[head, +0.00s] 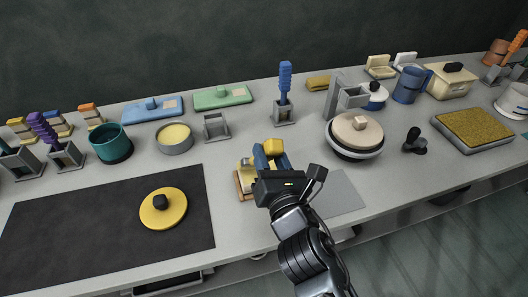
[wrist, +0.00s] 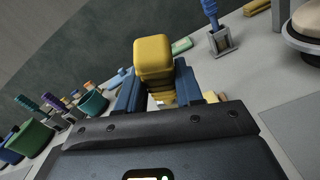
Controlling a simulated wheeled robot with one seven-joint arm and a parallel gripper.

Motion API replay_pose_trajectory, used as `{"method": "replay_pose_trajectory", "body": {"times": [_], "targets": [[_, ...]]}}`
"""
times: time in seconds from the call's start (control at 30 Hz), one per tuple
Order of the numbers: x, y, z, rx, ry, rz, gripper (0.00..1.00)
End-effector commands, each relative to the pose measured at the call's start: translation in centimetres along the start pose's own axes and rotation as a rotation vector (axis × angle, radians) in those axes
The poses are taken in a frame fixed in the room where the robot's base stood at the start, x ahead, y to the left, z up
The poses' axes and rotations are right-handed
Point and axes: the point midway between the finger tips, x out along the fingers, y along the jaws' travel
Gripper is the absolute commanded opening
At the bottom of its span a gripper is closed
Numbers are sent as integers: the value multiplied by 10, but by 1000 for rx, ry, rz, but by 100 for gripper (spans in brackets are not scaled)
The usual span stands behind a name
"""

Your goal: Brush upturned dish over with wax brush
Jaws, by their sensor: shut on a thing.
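My gripper (head: 268,158) is shut on a yellow block-shaped piece (head: 274,147), perhaps the wax brush's handle; no bristles show. In the wrist view, the same yellow piece (wrist: 153,58) stands up between the blue fingers of my gripper (wrist: 157,82). Below and behind the fingers is a cream and yellow object (head: 243,180) on a brown base, partly hidden by my gripper. A round beige piece with a square knob (head: 356,128), perhaps the upturned dish, sits on a dark-and-white round stand to the right, apart from my gripper. A shallow grey pan (head: 174,140) holds pale yellow material, perhaps wax.
An empty grey holder (head: 217,127) stands beside the pan. A blue-handled tool (head: 285,85) stands upright in another holder. A yellow disc with a black knob (head: 165,215) lies on the black mat (head: 80,235). A black knobbed tool (head: 414,141) stands right of the round stand.

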Motion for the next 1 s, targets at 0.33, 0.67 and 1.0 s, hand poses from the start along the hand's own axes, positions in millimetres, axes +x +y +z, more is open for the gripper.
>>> {"method": "replay_pose_trajectory", "body": {"times": [0.33,0.67,1.0], "targets": [[0,-18,8,-1,0,1,0],[0,-19,7,0,0,2,0],[0,-11,2,1,1,3,0]]}}
